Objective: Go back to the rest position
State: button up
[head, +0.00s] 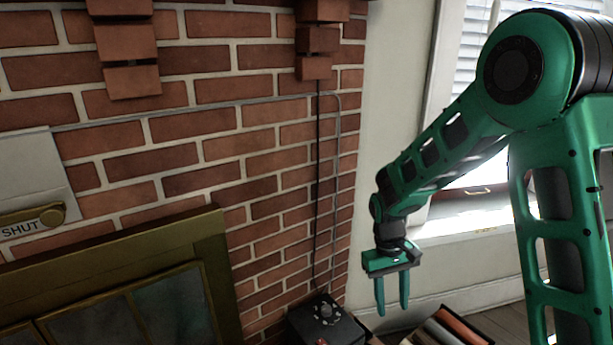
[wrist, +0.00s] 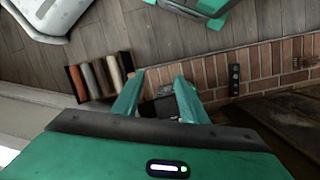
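My gripper (head: 392,308) hangs at the end of my green arm with its fingers pointing down, in the right half of the head view. Its two green fingers are apart, with nothing between them. In the wrist view my gripper (wrist: 159,82) also shows its fingers spread, and the floor and brick wall lie beyond them.
A brick wall fills the head view's left, with a metal plate (head: 30,160) marked SHUT and a brass-framed fireplace screen (head: 130,265). A black box with a knob (head: 325,325) stands low by the wall. A box of rolls or logs (wrist: 100,75) lies beside it. A window is at right.

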jog(key=s+d+r+m+t, duration=0.1)
jog(key=s+d+r+m, duration=0.4)
jog(key=s+d+r, duration=0.8)
jog(key=s+d+r+m, duration=0.1)
jog(key=s+d+m, duration=0.1)
jog(key=s, duration=0.4)
jog(key=s+d+r+m+t+y, duration=0.1)
jog(key=s+d, duration=0.3)
jog(key=s, duration=0.3)
jog(key=shift+d+r+m+y, duration=0.25)
jog(key=shift+r+m+y, duration=0.05)
jog(key=shift+r+m, duration=0.1)
jog(key=shift+w+f, duration=0.3)
jog(key=shift+w, duration=0.25)
jog(key=shift+c, duration=0.3)
